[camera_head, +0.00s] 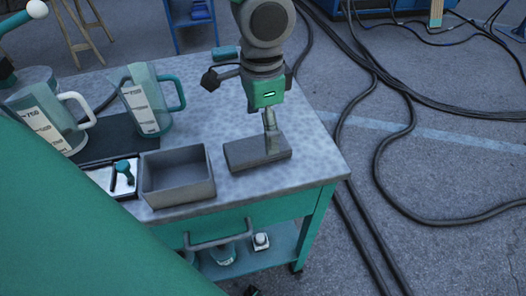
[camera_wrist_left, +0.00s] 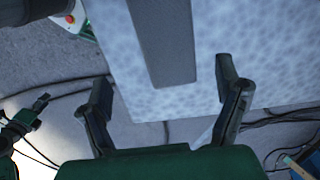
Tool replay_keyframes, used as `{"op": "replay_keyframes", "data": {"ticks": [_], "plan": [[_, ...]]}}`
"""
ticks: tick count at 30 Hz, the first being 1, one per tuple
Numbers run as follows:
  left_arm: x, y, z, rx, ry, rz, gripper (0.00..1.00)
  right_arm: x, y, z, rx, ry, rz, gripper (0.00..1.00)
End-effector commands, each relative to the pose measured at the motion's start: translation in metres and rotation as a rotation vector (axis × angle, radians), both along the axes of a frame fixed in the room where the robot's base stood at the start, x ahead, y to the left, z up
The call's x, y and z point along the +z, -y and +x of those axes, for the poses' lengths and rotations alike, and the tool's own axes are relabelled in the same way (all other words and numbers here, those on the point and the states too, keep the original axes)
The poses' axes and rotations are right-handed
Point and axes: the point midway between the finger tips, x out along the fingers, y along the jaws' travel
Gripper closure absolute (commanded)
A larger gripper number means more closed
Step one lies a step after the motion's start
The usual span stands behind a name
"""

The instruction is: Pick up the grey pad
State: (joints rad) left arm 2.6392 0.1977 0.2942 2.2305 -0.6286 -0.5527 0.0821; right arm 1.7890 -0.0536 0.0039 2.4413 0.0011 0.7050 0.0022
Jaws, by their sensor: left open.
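The grey pad (camera_head: 250,152) is a flat dark block lying on the speckled table top near its right corner. My left gripper (camera_head: 270,135) points down over the pad, its lower end close above or at it; contact cannot be told. In the left wrist view the gripper (camera_wrist_left: 165,78) is open, its two dark fingers apart and nothing held between the tips. The pad (camera_wrist_left: 160,38) shows there as a long grey strip ahead, in line with the gap. My right gripper is not clearly seen.
On the table (camera_head: 318,160) stand an open grey box (camera_head: 178,192) left of the pad, and two measuring jugs (camera_head: 148,100) on a dark mat. Dark tools lie behind. A drawer handle (camera_head: 218,236) juts from the front. Thick cables (camera_head: 378,165) cover the floor at right.

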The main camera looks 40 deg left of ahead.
Motion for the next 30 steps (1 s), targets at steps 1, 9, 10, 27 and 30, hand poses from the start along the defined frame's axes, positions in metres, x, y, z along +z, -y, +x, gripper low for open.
{"op": "replay_keyframes", "data": {"ticks": [1, 9, 10, 27, 30], "plan": [[-0.009, -0.002, 0.0, 0.003, -0.004, -0.003, 0.16, -0.003, 0.0, 0.0, 0.0, 0.0, 0.0, 0.6], [-0.025, -0.006, -0.001, 0.004, -0.002, -0.008, 0.16, -0.007, -0.001, 0.0, 0.002, 0.001, 0.001, 0.6], [-0.028, -0.005, -0.001, 0.004, -0.003, -0.007, 0.16, -0.008, -0.001, 0.0, 0.002, 0.001, 0.001, 0.6], [-0.069, -0.002, 0.001, 0.002, 0.001, -0.006, 0.33, -0.021, 0.0, 0.0, 0.001, 0.001, 0.0, 0.6], [-0.069, -0.004, 0.001, 0.002, -0.001, -0.008, 0.68, -0.021, -0.001, 0.0, 0.001, 0.001, 0.001, 0.6]]}}
